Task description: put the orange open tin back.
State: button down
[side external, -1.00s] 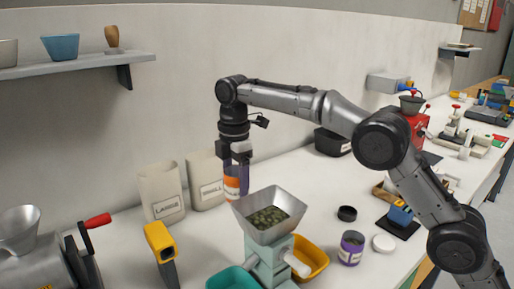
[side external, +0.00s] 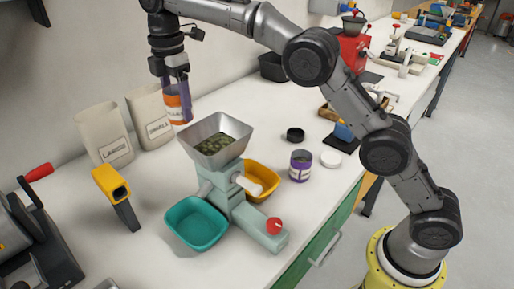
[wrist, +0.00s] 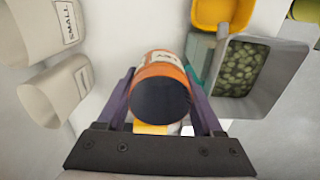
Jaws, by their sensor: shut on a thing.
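The orange open tin (side external: 178,107) is held upright in the air in my gripper (side external: 176,84), between the two sacks and the metal hopper. In the wrist view, my gripper (wrist: 160,112) has its purple fingers shut on either side of the orange tin (wrist: 158,70). The tin's open mouth faces the wrist camera, and its inside looks dark, with no contents visible. The tin has a white label band. A purple tin (side external: 300,166) stands on the bench to the right of the machine.
The hopper (side external: 216,122) holds green pellets and sits on a machine with a teal bin (side external: 196,222) and a yellow bin (side external: 262,179). Two sacks (side external: 103,135) stand near the wall. A black lid (side external: 295,134) and white lid (side external: 331,159) lie near the purple tin. A yellow-headed tool (side external: 111,184) stands front left.

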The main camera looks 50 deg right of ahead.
jog(key=shift+r, duration=0.95)
jog(key=s+d+r, duration=0.3)
jog(key=s+d, duration=0.6)
jog(key=d, duration=0.4)
jog(key=s+d+f, duration=0.2)
jog(key=s+d, duration=0.2)
jog(key=s, duration=0.3)
jog(key=s+d+f, duration=0.1)
jog(key=s+d, duration=0.2)
jog(key=s, duration=0.4)
notch_tip(320, 180, down, 9)
jog(key=w, duration=0.1)
jog(key=w+f, duration=0.3)
jog(key=w, duration=0.1)
jog(key=w+d+f, duration=0.1)
jog(key=w+f, duration=0.1)
jog(key=w, duration=0.2)
jog(key=w+f, duration=0.3)
jog(key=w, duration=0.1)
jog(key=shift+w+d+f, duration=0.3)
jog(key=shift+d+f, duration=0.05)
jog(key=shift+w+d+f, duration=0.1)
jog(key=shift+w+f, duration=0.4)
jog(key=shift+f, duration=1.65)
